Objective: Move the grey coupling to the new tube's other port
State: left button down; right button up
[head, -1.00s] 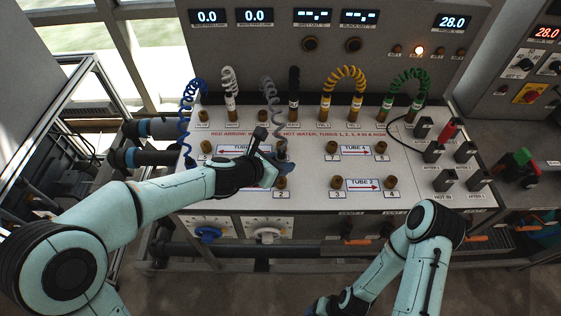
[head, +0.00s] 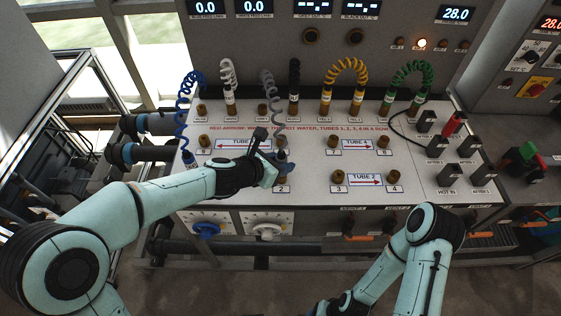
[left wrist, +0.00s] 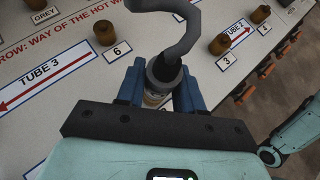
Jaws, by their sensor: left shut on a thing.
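My left gripper (head: 284,166) is shut on the grey coupling (left wrist: 160,72), at the end of the coiled grey hose (head: 267,90). It holds the coupling at the front-row port marked 2, in front of brass port 6 (head: 281,141). In the left wrist view the blue fingers (left wrist: 160,92) clasp the coupling from both sides; a pale, brassy part shows below it. The fingers hide port 2, so I cannot tell whether the coupling is seated. My right arm (head: 405,265) reaches down out of the bottom edge; its fingers are not visible.
Brass ports 3 (head: 337,176) and 4 (head: 393,176) stand bare beside the Tube 2 label (head: 364,178). Dark sockets (head: 463,148) fill the right.

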pick_arm(q)
jog(key=c, duration=0.6)
grip_release()
jog(key=shift+c, duration=0.2)
notch_tip(320, 180, up, 6)
jog(key=s+a+p, duration=0.2)
jog(key=p, duration=0.2)
jog(key=shift+a, duration=0.2)
pick_arm(e)
jog(key=w+r, duration=0.3)
jog(key=r, duration=0.2)
jog(key=shift+r, duration=0.15)
pick_arm(q)
jog(key=shift+s+r, duration=0.1)
jog(key=shift+s, duration=0.1)
pick_arm(e)
jog(key=shift+s, duration=0.1)
pick_arm(q)
jog(key=p+v, duration=0.4)
jog(key=v, duration=0.9)
jog(key=shift+p, duration=0.3)
pick_arm(e)
jog(key=w+r+t, duration=0.1)
jog(key=w+r, duration=0.4)
jog(key=shift+w+r, duration=0.25)
jog(key=shift+r, duration=0.05)
